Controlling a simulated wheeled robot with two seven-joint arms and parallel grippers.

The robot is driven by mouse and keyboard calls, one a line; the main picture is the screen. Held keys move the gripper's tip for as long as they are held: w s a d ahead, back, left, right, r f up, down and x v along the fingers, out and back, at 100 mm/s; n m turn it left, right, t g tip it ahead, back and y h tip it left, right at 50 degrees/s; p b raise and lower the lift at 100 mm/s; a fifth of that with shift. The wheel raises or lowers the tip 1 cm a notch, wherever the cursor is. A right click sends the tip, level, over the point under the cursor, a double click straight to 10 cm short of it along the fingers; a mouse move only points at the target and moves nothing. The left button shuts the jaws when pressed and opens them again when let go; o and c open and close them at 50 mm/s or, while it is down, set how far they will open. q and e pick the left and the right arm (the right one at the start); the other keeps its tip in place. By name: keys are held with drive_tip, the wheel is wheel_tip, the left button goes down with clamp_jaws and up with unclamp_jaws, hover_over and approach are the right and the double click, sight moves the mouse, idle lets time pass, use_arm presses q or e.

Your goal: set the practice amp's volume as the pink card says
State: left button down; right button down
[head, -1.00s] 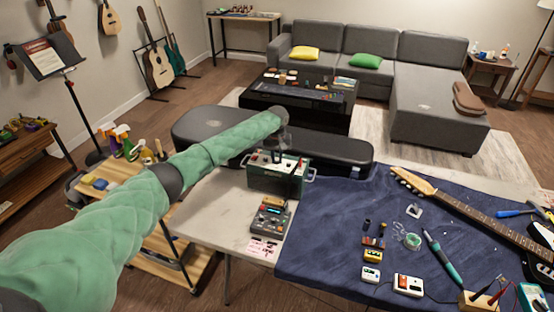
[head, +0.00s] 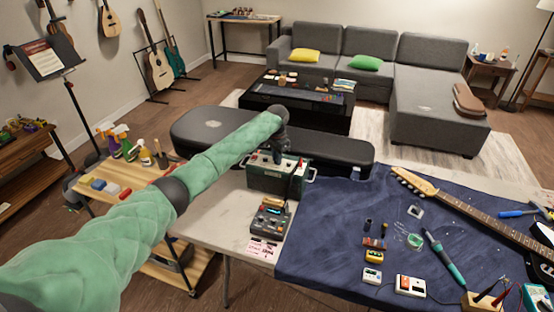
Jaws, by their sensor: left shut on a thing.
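The practice amp appears to be the dark green box (head: 270,183) with a pale top panel and side handles, at the back of the pale table. The pink card (head: 263,249) lies at the table's front edge; its writing is too small to read. My left gripper (head: 278,155) points down at the amp's top panel and is shut on what looks like a small knob there. The wrist and fingers hide the knob, so its setting cannot be told. My right gripper is not in view.
A grey device with knobs (head: 269,217) stands between amp and card. A blue mat (head: 330,215) to the right holds a guitar (head: 470,212), small pedals and tools. A wooden cart (head: 120,180) stands left.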

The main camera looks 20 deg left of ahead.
use_arm(q)
drive_tip(key=m, duration=0.3)
drive_tip(key=shift+r+b, duration=0.1)
drive_tip(key=shift+b, duration=0.2)
drive_tip(key=shift+m, duration=1.2)
drive_tip(key=shift+m+b, duration=0.4)
drive_tip(key=shift+m, duration=0.5)
drive_tip(key=shift+w+m, duration=0.1)
drive_tip(key=shift+m, duration=0.2)
drive_tip(key=shift+r, duration=0.1)
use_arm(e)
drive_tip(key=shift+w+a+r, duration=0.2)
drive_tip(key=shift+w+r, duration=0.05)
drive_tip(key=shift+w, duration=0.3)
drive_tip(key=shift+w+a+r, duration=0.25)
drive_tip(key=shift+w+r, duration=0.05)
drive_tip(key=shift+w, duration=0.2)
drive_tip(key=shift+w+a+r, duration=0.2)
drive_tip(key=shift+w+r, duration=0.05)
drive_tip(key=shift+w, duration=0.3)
use_arm(q)
drive_tip(key=c, duration=1.3)
unclamp_jaws()
drive_tip(key=shift+c, duration=0.2)
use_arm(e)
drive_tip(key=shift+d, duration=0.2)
